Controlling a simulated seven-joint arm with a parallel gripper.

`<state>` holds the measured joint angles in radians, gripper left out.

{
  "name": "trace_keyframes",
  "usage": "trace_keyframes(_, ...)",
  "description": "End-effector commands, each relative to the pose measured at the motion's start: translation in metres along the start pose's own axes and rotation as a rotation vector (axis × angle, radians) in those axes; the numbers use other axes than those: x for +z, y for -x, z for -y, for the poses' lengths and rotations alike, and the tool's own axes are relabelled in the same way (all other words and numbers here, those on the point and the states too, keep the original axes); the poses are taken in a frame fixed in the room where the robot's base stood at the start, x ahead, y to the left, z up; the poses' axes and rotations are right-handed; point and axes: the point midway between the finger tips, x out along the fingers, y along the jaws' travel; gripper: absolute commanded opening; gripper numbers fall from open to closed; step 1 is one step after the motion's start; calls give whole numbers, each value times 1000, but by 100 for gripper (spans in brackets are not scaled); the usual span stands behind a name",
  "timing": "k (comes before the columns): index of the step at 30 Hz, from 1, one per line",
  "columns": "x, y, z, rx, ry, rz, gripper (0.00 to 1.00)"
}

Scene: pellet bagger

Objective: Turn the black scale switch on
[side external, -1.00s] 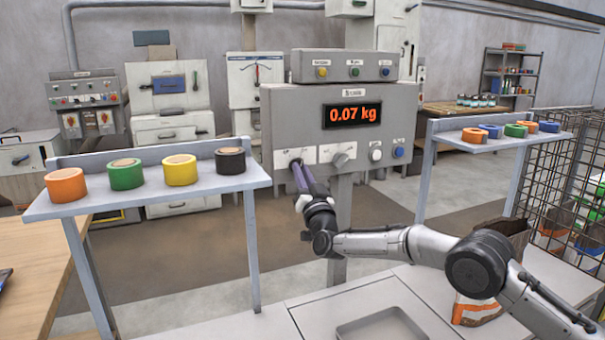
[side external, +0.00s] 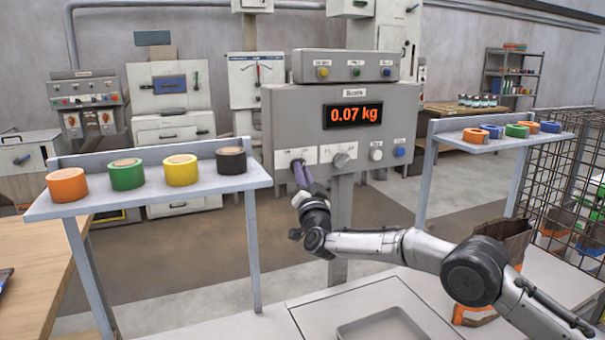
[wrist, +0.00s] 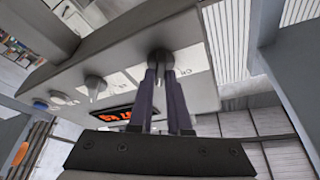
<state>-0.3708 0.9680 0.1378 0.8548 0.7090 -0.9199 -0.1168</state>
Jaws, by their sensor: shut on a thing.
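The scale (side external: 375,160) is a grey box on a post with a lit orange display (side external: 352,115) reading 0.07 kg. My gripper (side external: 300,168) reaches up to the left end of the white label strip on its front. In the wrist view my gripper (wrist: 161,75) has its two purple-grey fingers closed around a dark round switch (wrist: 161,56) on the panel. In the side view the fingers largely hide this switch, so its turned position cannot be read. A second grey knob (side external: 341,160) sits to its right; it also shows in the wrist view (wrist: 95,85).
A white button (side external: 376,155) and a blue button (side external: 399,152) lie farther right on the panel. A shelf (side external: 110,206) with several tape rolls stands left of the scale, and another shelf (side external: 490,146) right. A shallow tray (side external: 385,328) lies below on the bench.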

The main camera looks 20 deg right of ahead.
Motion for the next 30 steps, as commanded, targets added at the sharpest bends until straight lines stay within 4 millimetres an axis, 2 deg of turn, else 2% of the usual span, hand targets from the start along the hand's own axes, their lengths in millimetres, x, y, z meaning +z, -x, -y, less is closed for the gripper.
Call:
trace_keyframes(1, 0, 0, 0, 1, -3, 0, 18)
trace_keyframes(6, 0, 0, 0, 1, -1, 0, 46)
trace_keyframes(15, 0, 1, 0, 0, 0, 0, 46)
trace_keyframes(20, 0, 11, 1, 0, 1, 2, 46)
trace_keyframes(23, 0, 25, 2, -2, 2, 3, 46)
trace_keyframes(30, 0, 75, 1, -1, 1, 5, 46)
